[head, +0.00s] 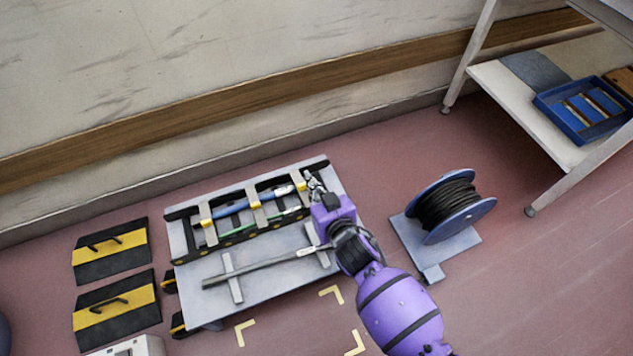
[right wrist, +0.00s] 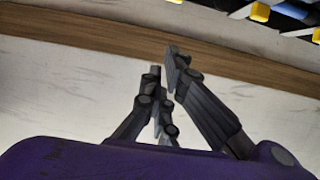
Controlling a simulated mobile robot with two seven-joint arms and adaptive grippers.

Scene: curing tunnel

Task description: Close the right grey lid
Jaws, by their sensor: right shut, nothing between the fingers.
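A black open rack (head: 237,236) lies on a grey platform, with three narrow grey cross-pieces with yellow ends over it. They look like the grey lids. The right grey lid (head: 299,185) is near the rack's right end; I cannot tell how far it is open. My right gripper (head: 311,179) is shut and empty, just right of this lid. I cannot tell whether they touch. In the right wrist view the fingers (right wrist: 165,88) point up the picture, and part of the rack (right wrist: 285,15) shows at the top right. My left gripper is not in view.
A long grey bar (head: 265,264) lies on the grey platform (head: 200,297) in front of the rack. A cable reel (head: 447,205) stands to the right. Two black-and-yellow panels (head: 110,252) lie left. A shelf (head: 508,97) with a blue crate (head: 563,124) is at the upper right.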

